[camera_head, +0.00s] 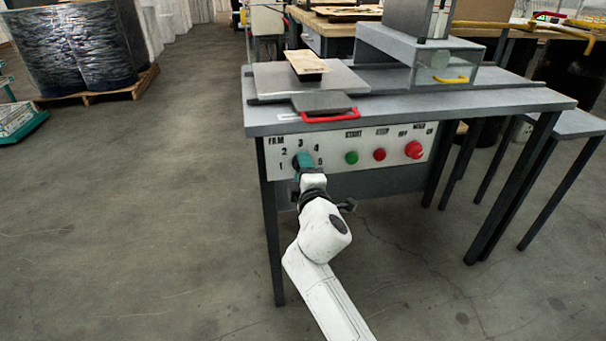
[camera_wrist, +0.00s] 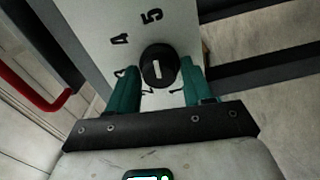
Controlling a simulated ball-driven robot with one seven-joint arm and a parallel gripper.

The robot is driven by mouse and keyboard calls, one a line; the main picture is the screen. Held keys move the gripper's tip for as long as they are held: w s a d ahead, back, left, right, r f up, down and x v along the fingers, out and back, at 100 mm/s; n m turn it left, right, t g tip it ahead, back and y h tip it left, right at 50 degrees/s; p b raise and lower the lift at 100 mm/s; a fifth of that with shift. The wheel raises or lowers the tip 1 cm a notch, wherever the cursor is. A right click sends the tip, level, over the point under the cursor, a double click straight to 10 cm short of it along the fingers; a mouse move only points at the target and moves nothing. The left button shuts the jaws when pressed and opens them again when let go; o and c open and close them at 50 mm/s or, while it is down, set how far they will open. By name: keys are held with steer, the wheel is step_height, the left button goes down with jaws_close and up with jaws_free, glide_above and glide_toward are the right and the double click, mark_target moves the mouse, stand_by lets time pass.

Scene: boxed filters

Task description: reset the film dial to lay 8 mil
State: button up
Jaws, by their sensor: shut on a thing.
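The film dial (camera_wrist: 152,80) is a round black knob with a short white line on its face. In the wrist view the line runs nearly upright, roughly along the direction of the 5; I cannot tell which end is the pointer. My gripper (camera_wrist: 160,74) is shut on the dial, a teal finger on each side. In the head view my gripper (camera_head: 303,161) reaches the white control panel (camera_head: 335,159) and hides the dial.
Right of the dial are a green button (camera_head: 351,157), a small red button (camera_head: 379,155) and a larger red knob (camera_head: 414,150). A red handle (camera_head: 330,116) juts out above the panel, and also shows in the wrist view (camera_wrist: 28,92). Open floor lies left.

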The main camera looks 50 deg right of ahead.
steer(key=shift+f+m, duration=0.1)
steer(key=shift+m, duration=0.3)
steer(key=o, duration=0.8)
steer(key=shift+o, duration=0.2)
steer(key=v, duration=1)
steer(key=shift+s+a, duration=0.25)
steer(key=shift+s, duration=0.1)
